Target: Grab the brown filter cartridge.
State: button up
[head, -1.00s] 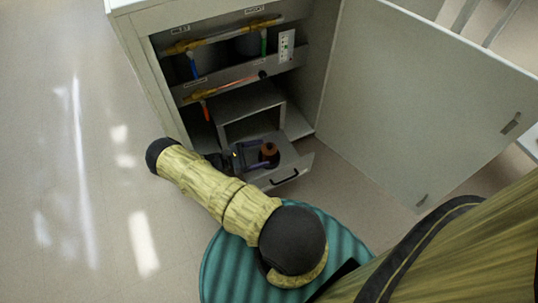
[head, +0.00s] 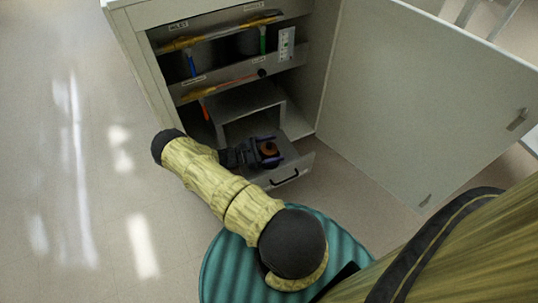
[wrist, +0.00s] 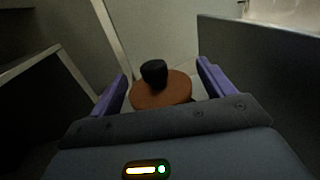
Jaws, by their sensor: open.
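The brown filter cartridge (head: 268,148) stands in the open drawer (head: 297,160) at the bottom of the cabinet. In the wrist view the cartridge (wrist: 160,93) shows a round brown top with a black knob. My gripper (head: 270,150) is open, with its two purple fingers on either side of the cartridge. In the wrist view the fingers of my gripper (wrist: 162,82) stand left and right of it, with visible gaps. The cartridge's lower part is hidden by my gripper's body.
The cabinet door (head: 425,95) stands wide open at the right. Shelves with yellow-fitted pipes (head: 215,38) and coloured valve handles are above the drawer. A grey box-like housing (head: 250,105) is behind it. The drawer front has a black handle (head: 285,178). Open floor lies to the left.

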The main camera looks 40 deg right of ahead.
aim_at(273, 147)
dwell(0.3)
jog(key=c, duration=1.1)
notch_tip(273, 147, up, 10)
jog(key=p, duration=0.5)
